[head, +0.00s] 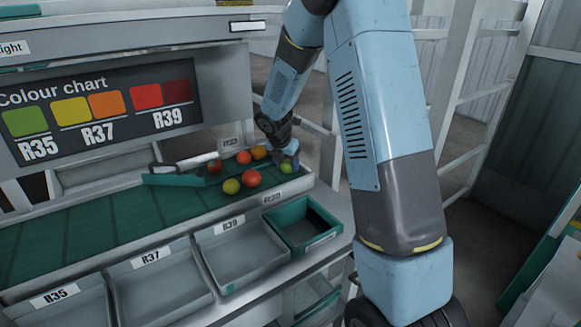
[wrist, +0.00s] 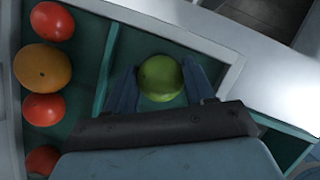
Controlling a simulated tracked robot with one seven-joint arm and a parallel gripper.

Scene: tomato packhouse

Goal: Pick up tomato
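A green tomato (wrist: 160,78) sits between the two fingers of my gripper (wrist: 160,88) in the wrist view. The fingers stand close on both sides of it; whether they press on it is not clear. In the head view the green tomato (head: 286,168) shows at the right end of the green sorting surface, just below my gripper (head: 290,159), which is small and partly hidden there. Other tomatoes lie left of it: a red one (head: 251,177), a yellow-green one (head: 231,186), an orange one (head: 258,152), and red ones (head: 243,157) behind.
Grey bins (head: 240,255) labelled R35, R37 and R39 line the bench front. A green-lined bin (head: 303,226) is at the right end. A green divider bar (head: 175,180) lies across the surface. A colour chart (head: 100,112) stands behind. The left part of the surface is clear.

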